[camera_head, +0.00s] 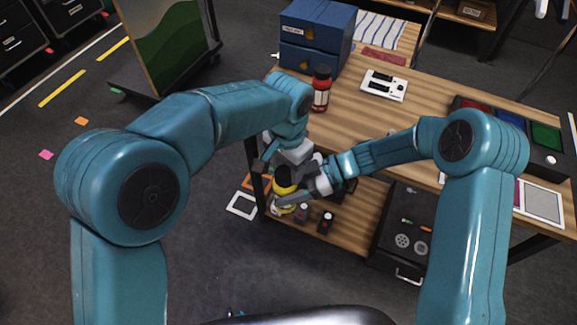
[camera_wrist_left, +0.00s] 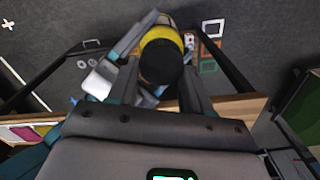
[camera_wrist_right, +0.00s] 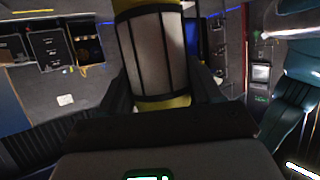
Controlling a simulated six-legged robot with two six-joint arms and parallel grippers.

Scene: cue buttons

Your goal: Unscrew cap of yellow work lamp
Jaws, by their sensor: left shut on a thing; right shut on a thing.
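The yellow work lamp (camera_head: 284,189) stands out in front of the wooden workbench, held up by both my grippers. Its black cap (camera_wrist_left: 160,62) is on top, above a yellow collar (camera_wrist_left: 178,33). My left gripper (camera_wrist_left: 161,80) reaches from above with its fingers on either side of the cap, shut on it. My right gripper (camera_wrist_right: 168,98) is shut on the lamp's body, whose pale panels with dark bars (camera_wrist_right: 152,52) and yellow bands show in the right wrist view. In the head view my grippers hide part of the lamp.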

